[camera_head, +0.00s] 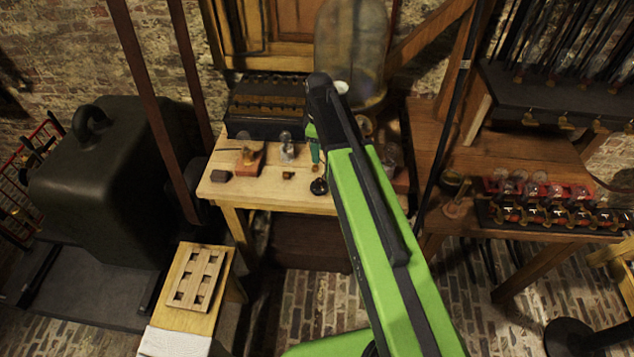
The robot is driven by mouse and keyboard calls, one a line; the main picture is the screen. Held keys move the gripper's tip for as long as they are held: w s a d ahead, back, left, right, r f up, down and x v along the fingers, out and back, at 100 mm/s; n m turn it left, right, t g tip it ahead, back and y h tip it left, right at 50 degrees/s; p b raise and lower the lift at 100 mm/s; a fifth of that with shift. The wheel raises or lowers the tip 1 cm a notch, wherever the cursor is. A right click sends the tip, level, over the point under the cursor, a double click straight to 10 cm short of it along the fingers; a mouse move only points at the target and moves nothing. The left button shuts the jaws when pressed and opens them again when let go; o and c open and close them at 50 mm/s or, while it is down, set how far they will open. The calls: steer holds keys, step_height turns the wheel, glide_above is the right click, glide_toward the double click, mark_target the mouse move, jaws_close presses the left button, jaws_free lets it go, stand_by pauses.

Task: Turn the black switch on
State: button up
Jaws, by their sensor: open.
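A small round black piece (319,186) lies near the front edge of the wooden table; it looks like the black switch, but it is too small to tell its setting. My green and black arm reaches up over the table's right part. My gripper (313,135) is at the arm's far end, above the table and beyond the black piece, apart from it in the picture. It is open, mostly hidden behind my arm, and its fingertips are unclear.
The wooden table (265,192) holds a black box with brass rows (265,108), a glass piece on a reddish base (250,158) and a small dark block (220,176). A glass dome (350,45) stands behind. A shelf with red jars (540,190) is right.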

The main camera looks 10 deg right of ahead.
mark_target(319, 179)
step_height(319, 179, down, 14)
steer(key=b, duration=1.2)
steer(key=shift+r, duration=0.2)
steer(key=shift+c, duration=0.5)
